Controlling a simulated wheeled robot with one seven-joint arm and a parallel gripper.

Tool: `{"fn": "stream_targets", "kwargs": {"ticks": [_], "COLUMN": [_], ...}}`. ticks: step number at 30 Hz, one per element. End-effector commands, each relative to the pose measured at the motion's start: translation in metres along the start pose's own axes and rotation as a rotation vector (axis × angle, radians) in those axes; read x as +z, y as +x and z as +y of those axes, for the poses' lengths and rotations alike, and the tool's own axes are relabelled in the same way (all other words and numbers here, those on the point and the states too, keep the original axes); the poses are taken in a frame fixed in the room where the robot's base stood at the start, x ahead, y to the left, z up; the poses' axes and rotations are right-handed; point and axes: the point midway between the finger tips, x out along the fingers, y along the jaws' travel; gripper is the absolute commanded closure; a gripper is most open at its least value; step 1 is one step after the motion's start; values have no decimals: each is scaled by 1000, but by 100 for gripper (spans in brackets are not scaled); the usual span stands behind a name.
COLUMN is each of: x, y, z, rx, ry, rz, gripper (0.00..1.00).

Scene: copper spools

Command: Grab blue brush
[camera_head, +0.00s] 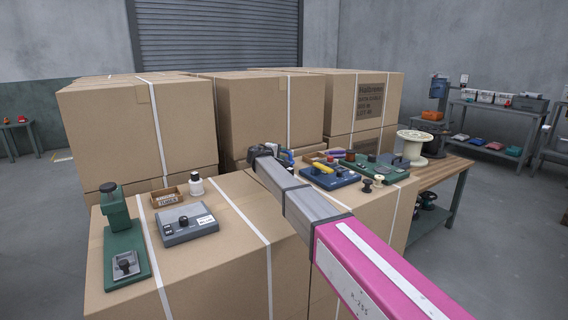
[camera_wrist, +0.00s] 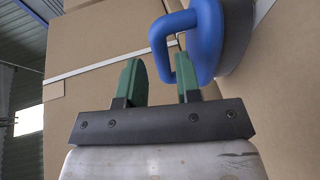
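A blue loop-shaped handle (camera_wrist: 207,40) on a dark grey body (camera_wrist: 238,35) fills the top right of the wrist view; I take it for the blue brush, though no bristles show. In the head view a small blue piece (camera_head: 286,155) shows just beside the end of my arm. My gripper (camera_wrist: 159,78) has two green fingers standing apart, with a gap between them. The left side of the handle overlaps this gap in the picture, and the right finger lies against the loop's opening. I cannot tell whether they touch.
Taller cartons (camera_head: 140,125) rise behind. A cable spool (camera_head: 414,140) stands on the bench at right.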

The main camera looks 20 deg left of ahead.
Motion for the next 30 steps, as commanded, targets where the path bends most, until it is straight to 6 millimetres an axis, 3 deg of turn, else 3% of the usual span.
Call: {"fn": "stream_targets", "kwargs": {"ticks": [9, 16, 17, 19, 20, 30], "x": [-6, -5, -5, -5, -5, -5], "y": [42, 44, 44, 44, 44, 44], "z": [-1, -1, -1, -1, -1, 2], "rx": [0, 0, 0, 0, 0, 0], "ry": [0, 0, 0, 0, 0, 0], "rz": [-1, 0, 0, 0, 0, -1], "gripper": [68, 68, 72, 95, 100, 100]}}
